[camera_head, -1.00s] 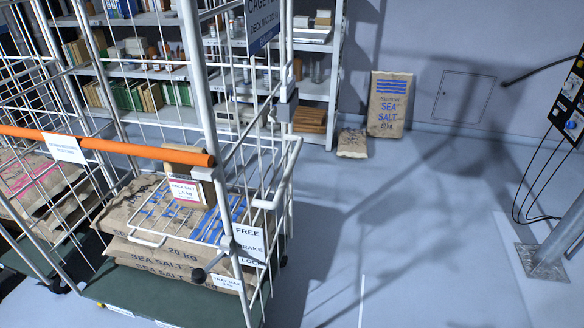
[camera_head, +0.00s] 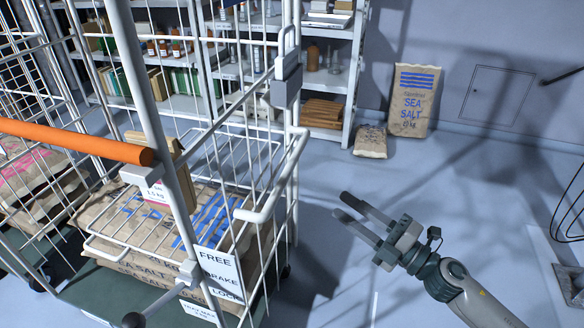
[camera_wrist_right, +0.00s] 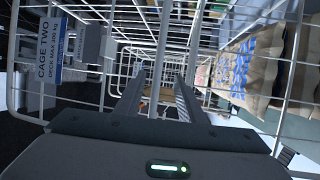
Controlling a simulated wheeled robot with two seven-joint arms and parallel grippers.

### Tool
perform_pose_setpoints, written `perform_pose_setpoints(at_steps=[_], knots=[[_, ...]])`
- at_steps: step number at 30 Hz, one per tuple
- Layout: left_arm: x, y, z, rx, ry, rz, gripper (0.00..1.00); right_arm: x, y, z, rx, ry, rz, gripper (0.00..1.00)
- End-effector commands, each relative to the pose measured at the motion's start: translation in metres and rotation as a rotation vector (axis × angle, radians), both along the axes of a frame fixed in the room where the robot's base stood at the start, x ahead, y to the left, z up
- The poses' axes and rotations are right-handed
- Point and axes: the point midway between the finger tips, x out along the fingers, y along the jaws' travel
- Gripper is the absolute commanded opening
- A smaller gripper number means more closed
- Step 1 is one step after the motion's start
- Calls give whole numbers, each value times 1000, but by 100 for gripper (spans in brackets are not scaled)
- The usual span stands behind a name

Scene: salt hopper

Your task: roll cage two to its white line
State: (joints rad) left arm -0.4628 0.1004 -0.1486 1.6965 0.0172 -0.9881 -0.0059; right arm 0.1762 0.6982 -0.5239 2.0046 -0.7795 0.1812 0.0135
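Cage two (camera_head: 292,178) is a white wire roll cage on the left, with sea salt sacks (camera_head: 150,262) on its green deck (camera_head: 85,292). A short white line (camera_head: 375,305) shows faintly on the floor. My right gripper (camera_head: 341,204) is open and empty, right of the cage and apart from it; its spread fingers also show in the wrist view (camera_wrist_right: 155,88). My left gripper is out of view.
An orange bar (camera_head: 70,138) crosses in front at the left, with another sack-laden cage (camera_head: 22,95) beyond it. Shelves (camera_head: 345,90) stand along the back. Two salt sacks (camera_head: 413,100) rest by the wall. A post base (camera_head: 570,285) is at right. Floor between is clear.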

Motion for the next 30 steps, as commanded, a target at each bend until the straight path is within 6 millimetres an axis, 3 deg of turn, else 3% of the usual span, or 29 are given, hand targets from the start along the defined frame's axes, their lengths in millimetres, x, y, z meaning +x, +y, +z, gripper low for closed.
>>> perform_pose_setpoints(at_steps=[14, 20, 30], knots=[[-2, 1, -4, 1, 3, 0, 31, 7, 5, 3, 2, 1, -3, 36], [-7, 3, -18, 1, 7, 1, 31, 21, 22, 8, 4, 2, -3, 36], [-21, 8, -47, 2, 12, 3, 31, 60, 67, 19, 4, 2, -2, 36]])
